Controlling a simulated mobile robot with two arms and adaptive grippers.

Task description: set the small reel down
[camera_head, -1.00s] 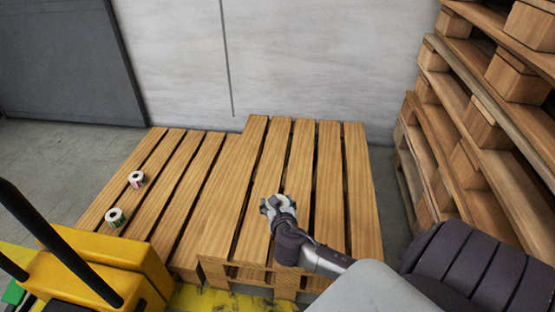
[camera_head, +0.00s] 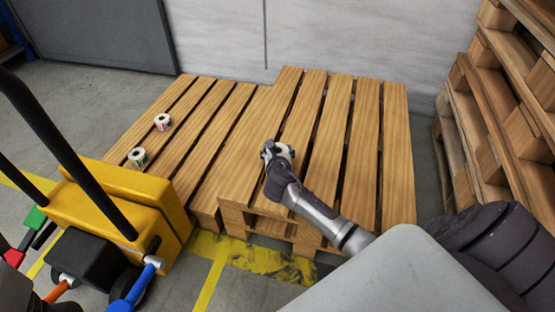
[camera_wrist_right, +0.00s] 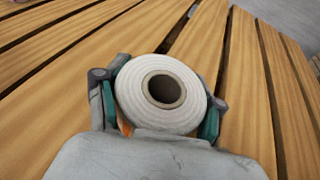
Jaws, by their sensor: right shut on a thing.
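The small reel (camera_wrist_right: 195,90) is a white roll with a brown core hole. In the right wrist view it sits between the two fingers of my right gripper (camera_wrist_right: 160,108), which is shut on it. In the head view my right gripper (camera_head: 277,152) is over the taller wooden pallet (camera_head: 235,185), and the reel (camera_head: 285,150) shows only as a small pale patch in it. I cannot tell whether the reel touches the slats.
Two other small reels (camera_head: 162,121) (camera_head: 137,157) stand on the lower pallet (camera_head: 205,105) at the left. A yellow pallet truck (camera_head: 115,200) stands at front left. Stacked pallets (camera_head: 500,130) rise at the right. The slats around the gripper are clear.

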